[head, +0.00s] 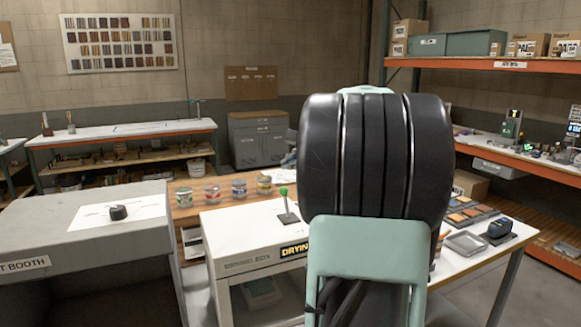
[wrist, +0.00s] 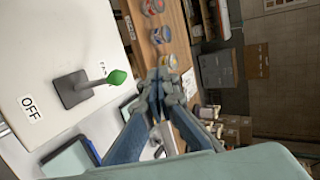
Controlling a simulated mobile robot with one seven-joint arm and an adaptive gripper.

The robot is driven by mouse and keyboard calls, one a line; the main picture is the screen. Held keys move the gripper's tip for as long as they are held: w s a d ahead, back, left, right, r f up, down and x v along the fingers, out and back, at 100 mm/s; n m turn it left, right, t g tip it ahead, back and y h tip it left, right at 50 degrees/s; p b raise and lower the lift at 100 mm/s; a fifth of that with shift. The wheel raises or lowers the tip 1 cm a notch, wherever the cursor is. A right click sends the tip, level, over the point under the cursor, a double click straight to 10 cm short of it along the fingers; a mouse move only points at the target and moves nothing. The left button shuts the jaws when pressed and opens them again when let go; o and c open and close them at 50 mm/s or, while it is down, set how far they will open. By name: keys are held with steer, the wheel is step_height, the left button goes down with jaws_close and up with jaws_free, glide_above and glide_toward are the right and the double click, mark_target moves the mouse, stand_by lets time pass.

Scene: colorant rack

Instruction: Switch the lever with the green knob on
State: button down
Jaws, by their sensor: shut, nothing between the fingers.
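The lever's green knob (head: 284,191) stands on a thin rod above a dark square base (head: 288,218), on top of a white cabinet (head: 238,228) marked "DRYING". In the wrist view the green knob (wrist: 117,77) is left of my gripper (wrist: 161,76), with a clear gap in the picture. The rod runs from the dark base (wrist: 70,92) toward the gripper side. An OFF label (wrist: 32,107) lies left of the base. A second label (wrist: 103,68) is on the other side, partly covered by the rod. My gripper is shut and empty; my arm hides it in the head view.
Several paint cans (head: 212,193) stand on a wooden surface behind the cabinet. A grey booth (head: 80,235) with a black dial (head: 118,212) is at the left. A grey tray (head: 466,243) lies on the table at the right. The cabinet top around the lever looks clear.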

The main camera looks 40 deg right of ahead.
steer(key=s+r, duration=0.3)
steer(key=r, duration=0.7)
steer(key=shift+d+r, duration=0.15)
steer(key=shift+d, duration=0.3)
steer(key=shift+s, duration=0.1)
